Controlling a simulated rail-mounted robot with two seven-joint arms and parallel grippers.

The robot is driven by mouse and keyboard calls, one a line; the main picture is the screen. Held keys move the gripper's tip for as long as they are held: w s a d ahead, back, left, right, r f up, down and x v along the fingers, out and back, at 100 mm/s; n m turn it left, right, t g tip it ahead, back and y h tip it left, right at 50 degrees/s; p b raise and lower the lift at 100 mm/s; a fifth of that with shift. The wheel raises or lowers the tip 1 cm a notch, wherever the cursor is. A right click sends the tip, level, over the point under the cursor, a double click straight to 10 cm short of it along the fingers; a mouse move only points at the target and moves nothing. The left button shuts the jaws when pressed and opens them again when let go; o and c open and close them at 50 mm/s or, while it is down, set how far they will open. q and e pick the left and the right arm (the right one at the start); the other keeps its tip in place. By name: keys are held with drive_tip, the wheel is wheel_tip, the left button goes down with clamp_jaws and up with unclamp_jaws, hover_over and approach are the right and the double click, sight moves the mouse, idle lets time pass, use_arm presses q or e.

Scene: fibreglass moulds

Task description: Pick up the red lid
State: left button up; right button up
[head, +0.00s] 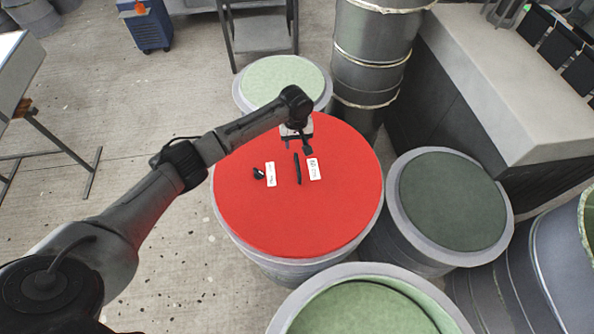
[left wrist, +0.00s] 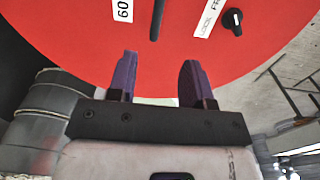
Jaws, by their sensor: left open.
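The red lid (head: 300,218) is a wide round disc lying flat on a grey drum in the middle of the head view. A thin black bar handle (head: 297,168) stands on it between two white labels, with a black knob (head: 258,173) to its left. My left gripper (head: 297,146) is open and empty over the far part of the lid, a little beyond the handle. In the left wrist view the lid (left wrist: 95,45) fills the top, and the handle (left wrist: 157,18) lies ahead of the gap between my two spread fingers (left wrist: 157,80). My right gripper is not in view.
Drums crowd the lid: a pale green-topped one (head: 282,78) behind, a dark green-topped one (head: 453,200) right, a green one (head: 365,308) in front. Tall grey stacked drums (head: 372,50) and a grey counter (head: 500,80) stand back right. The floor at left is mostly free.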

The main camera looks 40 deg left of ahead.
sight(298, 164)
use_arm(q)
wheel_tip(298, 164, down, 8)
drive_tip(key=shift+f, duration=0.1)
drive_tip(key=shift+d+f+b, duration=0.15)
drive_tip(key=shift+d+f, duration=0.05)
drive_tip(key=shift+f, duration=1.05)
drive_tip(key=shift+d+f+b, duration=0.15)
drive_tip(key=shift+f, duration=1.1)
clamp_jaws()
drive_tip(key=shift+r, duration=0.1)
